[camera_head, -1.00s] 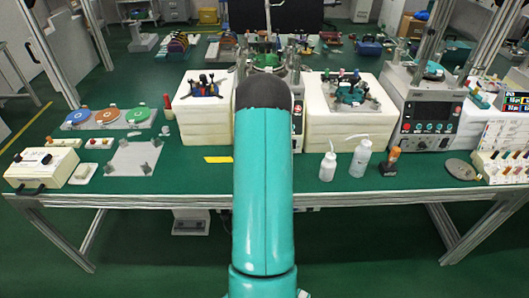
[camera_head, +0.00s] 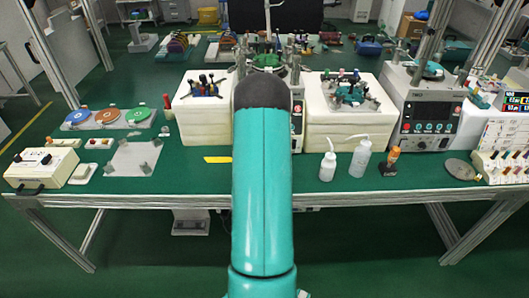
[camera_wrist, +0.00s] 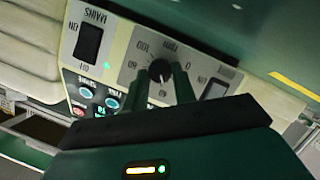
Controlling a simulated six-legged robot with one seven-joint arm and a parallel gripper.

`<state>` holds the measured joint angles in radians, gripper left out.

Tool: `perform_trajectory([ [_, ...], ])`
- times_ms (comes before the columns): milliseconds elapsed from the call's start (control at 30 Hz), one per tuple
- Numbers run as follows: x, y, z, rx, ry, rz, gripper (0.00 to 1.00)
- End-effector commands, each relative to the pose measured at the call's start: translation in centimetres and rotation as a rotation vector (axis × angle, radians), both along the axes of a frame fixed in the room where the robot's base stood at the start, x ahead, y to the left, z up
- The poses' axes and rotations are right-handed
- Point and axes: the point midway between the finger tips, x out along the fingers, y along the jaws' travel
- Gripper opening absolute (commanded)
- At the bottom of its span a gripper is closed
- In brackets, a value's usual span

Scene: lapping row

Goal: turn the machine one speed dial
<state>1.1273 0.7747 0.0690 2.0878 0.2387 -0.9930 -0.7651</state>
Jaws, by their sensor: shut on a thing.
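The speed dial (camera_wrist: 158,67) is a round black knob on a light grey panel (camera_wrist: 128,68) in the wrist view, with a printed scale around it. My gripper (camera_wrist: 161,82) is shut on the dial, one dark green finger on each side of it. The fingers hide part of the knob's lower side. In the head view my arm covers most of the machine at the middle of the bench; a strip of its front (camera_head: 297,122) shows at the right. The dial and my gripper are hidden there.
A black mains switch (camera_wrist: 88,42) and another dark switch (camera_wrist: 214,89) flank the dial, with teal buttons (camera_wrist: 112,101) below. White blocks (camera_head: 203,122) and (camera_head: 345,125) stand either side of the machine. White bottles (camera_head: 328,167) stand front right.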

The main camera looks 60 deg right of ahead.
Motion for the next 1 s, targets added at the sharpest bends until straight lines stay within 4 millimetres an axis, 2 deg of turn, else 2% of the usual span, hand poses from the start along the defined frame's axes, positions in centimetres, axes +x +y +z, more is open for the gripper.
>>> perform_trajectory([
  [1000, -0.82, -0.44, 0.1, 0.393, -0.777, 0.0, 0.04],
])
